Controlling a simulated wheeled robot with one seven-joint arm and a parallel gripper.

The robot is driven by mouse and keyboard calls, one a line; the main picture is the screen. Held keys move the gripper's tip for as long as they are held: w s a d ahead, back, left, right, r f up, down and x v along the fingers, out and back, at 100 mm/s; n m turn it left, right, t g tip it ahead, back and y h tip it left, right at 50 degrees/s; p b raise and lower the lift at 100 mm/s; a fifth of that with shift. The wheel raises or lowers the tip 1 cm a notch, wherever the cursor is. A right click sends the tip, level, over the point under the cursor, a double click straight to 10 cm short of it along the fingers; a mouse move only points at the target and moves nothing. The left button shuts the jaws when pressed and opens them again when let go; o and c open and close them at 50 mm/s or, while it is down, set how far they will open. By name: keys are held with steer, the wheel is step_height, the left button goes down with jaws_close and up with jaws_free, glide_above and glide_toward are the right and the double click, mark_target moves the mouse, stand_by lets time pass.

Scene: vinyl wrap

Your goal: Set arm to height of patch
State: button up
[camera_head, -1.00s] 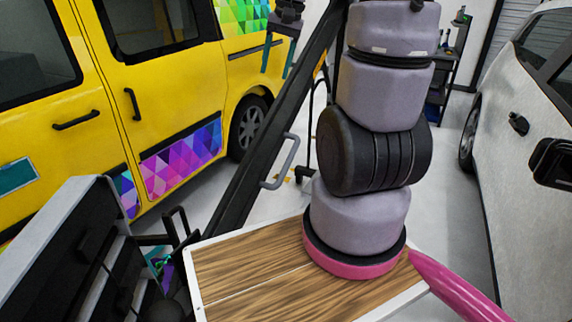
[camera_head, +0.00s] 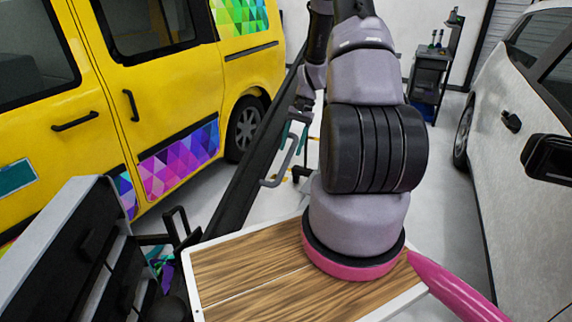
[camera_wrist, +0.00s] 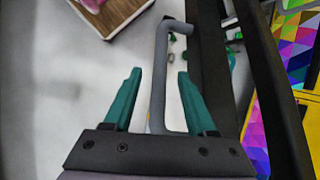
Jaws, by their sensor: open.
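A patch of blue, purple and pink triangles (camera_head: 180,160) lies low on the yellow van's side, left of my gripper in the head view. A green and multicoloured patch (camera_head: 240,14) is higher on the van, near the top edge. My gripper (camera_head: 292,138) hangs in front of the dark slanted rail, partly covered by the grey handle. In the wrist view its two teal fingers (camera_wrist: 159,75) are apart, with nothing held. The bar of the grey handle (camera_wrist: 176,25) shows between them; whether it touches them I cannot tell. Patterned vinyl (camera_wrist: 295,45) shows at the right there.
The yellow van (camera_head: 75,100) stands at left and a white car (camera_head: 535,200) at right. The dark rail (camera_head: 240,185) with the grey handle (camera_head: 264,183) rises beside my arm. A dark shelf cart (camera_head: 428,80) stands behind. Grey floor (camera_head: 455,210) is clear between my arm and the car.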

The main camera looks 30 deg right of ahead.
mark_target(287, 159)
steer(key=x, duration=0.6)
steer(key=shift+a+f, duration=0.25)
steer(key=shift+f, duration=0.1)
jaws_close()
steer(key=shift+r, duration=0.1)
stand_by(1.0)
